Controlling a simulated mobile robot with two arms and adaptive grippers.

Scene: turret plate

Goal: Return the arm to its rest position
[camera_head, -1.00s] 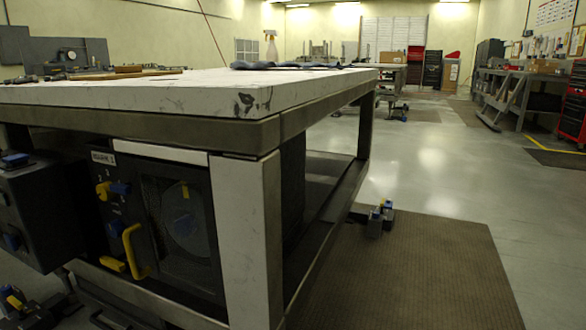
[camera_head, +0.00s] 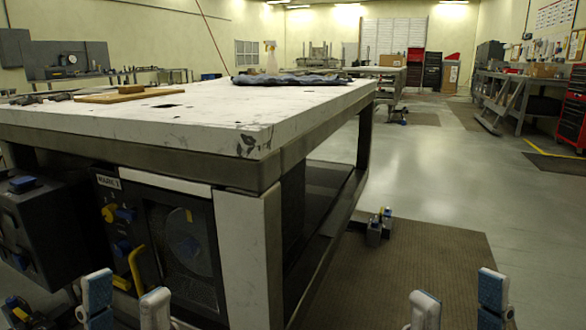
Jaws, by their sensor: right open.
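My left gripper (camera_head: 127,287) shows at the bottom left, with two blue-and-white fingertips pointing up and a gap between them. It is open and empty, in front of the black panel under the table. My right gripper (camera_head: 457,289) shows at the bottom right, also open and empty, in front of the brown floor mat (camera_head: 440,255). Only the finger ends show; the rest of both arms is below the picture. Neither gripper appears to touch anything.
A large white-topped table (camera_head: 210,118) fills the left and middle. On it lie a dark cloth (camera_head: 290,79) and a wooden board (camera_head: 125,96). A black panel with a yellow handle (camera_head: 137,270) is underneath. Open floor (camera_head: 450,170) lies to the right; a workbench (camera_head: 530,85) stands beyond.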

